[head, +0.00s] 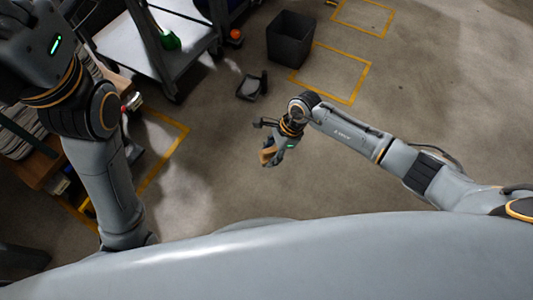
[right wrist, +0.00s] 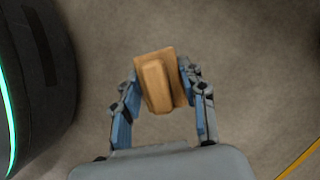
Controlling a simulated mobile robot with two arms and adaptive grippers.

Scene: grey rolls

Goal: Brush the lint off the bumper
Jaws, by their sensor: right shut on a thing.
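My right gripper (head: 272,152) hangs over the open floor in the head view. It is shut on a tan wooden block (right wrist: 156,84), which looks like a brush back with a raised grip. In the right wrist view the blue-grey fingers sit on both sides of the block. Bristles cannot be made out. A dark rounded body with a green light strip (right wrist: 35,85), apart from the block, stands at the left of that view; I cannot tell if it is the bumper. No lint can be made out. My left arm comes in at the left, its gripper out of view.
A black bin (head: 290,40) stands at the top, with a dark dustpan-like item (head: 252,86) on the floor before it. A grey cart (head: 140,48) bears a green item (head: 169,40). A wooden shelf (head: 40,165) stands left. Floor around my right gripper is clear.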

